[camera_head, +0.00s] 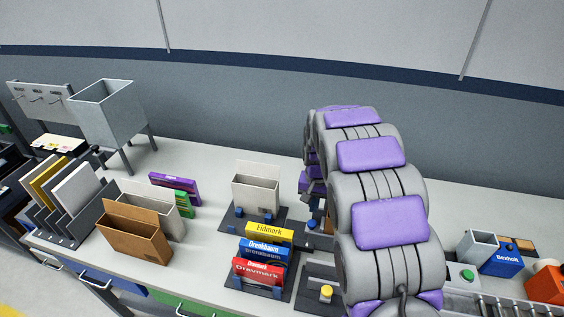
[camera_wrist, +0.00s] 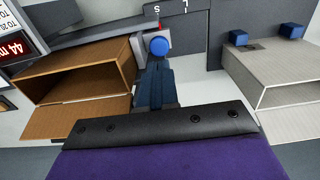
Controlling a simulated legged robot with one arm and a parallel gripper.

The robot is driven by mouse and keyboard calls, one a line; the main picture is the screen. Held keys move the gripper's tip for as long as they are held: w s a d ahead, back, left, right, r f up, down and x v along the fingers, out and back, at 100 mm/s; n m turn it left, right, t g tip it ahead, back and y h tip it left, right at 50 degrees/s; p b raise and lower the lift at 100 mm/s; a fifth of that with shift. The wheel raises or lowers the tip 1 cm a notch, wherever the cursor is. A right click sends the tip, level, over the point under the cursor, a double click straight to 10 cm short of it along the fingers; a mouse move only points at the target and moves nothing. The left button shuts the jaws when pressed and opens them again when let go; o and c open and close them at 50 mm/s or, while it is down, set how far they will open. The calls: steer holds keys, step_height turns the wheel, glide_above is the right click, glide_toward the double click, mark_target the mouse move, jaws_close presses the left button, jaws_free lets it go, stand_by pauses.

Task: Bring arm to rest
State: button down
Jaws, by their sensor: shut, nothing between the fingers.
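My arm (camera_head: 385,200), grey with purple pads, arches over the workbench right of centre in the head view. My gripper (camera_wrist: 157,85) shows in the wrist view as dark blue fingers beyond a black edge and purple pad. The fingers are shut with nothing between them. A blue round knob (camera_wrist: 158,47) appears just beyond the fingertips; I cannot tell whether they touch it. In the head view the arm largely hides the gripper.
An open brown carton (camera_wrist: 85,75) lies left of the fingers, a pale open box (camera_wrist: 265,75) to the right. On the bench (camera_head: 205,237) stand coloured boxes (camera_head: 262,262), a pale bin (camera_head: 255,192), a metal hopper (camera_head: 108,112) and a blue box (camera_head: 507,262).

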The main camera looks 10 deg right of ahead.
steer(key=s+a+r+n, duration=0.1)
steer(key=s+r, duration=0.3)
steer(key=s, duration=0.5)
steer(key=s+a+r+n+g, duration=0.1)
steer(key=s+r, duration=0.3)
steer(key=s, duration=0.4)
steer(key=s+a+r+n, duration=0.15)
steer(key=s+r, duration=0.25)
steer(key=s, duration=0.5)
steer(key=s+a+n, duration=0.1)
steer(key=s, duration=1.2)
steer(key=shift+s+f+g, duration=0.15)
steer(key=shift+f+g, duration=0.15)
steer(key=shift+g, duration=0.1)
